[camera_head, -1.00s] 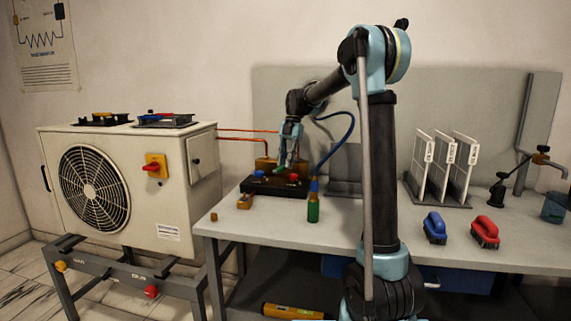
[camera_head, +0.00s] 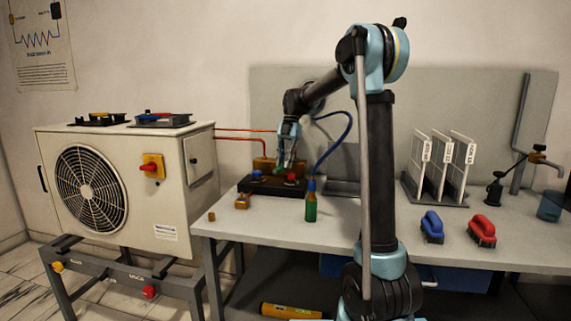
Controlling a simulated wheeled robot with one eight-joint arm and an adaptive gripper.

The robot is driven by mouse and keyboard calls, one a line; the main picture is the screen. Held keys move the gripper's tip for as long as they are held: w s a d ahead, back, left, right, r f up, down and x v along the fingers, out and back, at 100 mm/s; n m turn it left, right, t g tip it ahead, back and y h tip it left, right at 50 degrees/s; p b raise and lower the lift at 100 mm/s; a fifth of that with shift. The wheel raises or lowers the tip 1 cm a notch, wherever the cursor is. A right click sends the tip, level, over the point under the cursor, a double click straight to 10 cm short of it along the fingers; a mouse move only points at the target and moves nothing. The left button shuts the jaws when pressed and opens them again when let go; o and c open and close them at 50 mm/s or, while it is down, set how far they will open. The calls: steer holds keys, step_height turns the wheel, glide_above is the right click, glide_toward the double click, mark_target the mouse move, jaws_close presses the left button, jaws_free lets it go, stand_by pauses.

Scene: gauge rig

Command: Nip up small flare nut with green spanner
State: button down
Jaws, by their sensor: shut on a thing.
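My gripper (camera_head: 286,160) is at the far left part of the bench, low over the dark gauge rig block (camera_head: 262,188). It is shut on a small green thing (camera_head: 280,171), which fits the green spanner; only a bit of it shows. The rig carries a blue knob (camera_head: 257,174) and a red knob (camera_head: 291,176), with brass fittings (camera_head: 264,163) behind. The small flare nut is too small to make out, and I cannot tell whether the spanner touches it.
A brass piece (camera_head: 242,201) lies in front. The condenser unit (camera_head: 125,185) stands left. Blue (camera_head: 432,227) and red (camera_head: 482,231) brushes and white fin panels (camera_head: 440,168) are at right.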

mark_target(279, 168)
steer(key=shift+s+a, duration=0.3)
steer(key=shift+s, duration=0.4)
steer(key=shift+s+a, duration=0.3)
steer(key=shift+s, duration=0.45)
steer(key=shift+s+a, duration=0.3)
steer(key=shift+s, duration=0.4)
steer(key=shift+r, duration=0.1)
steer(key=shift+r, duration=2.15)
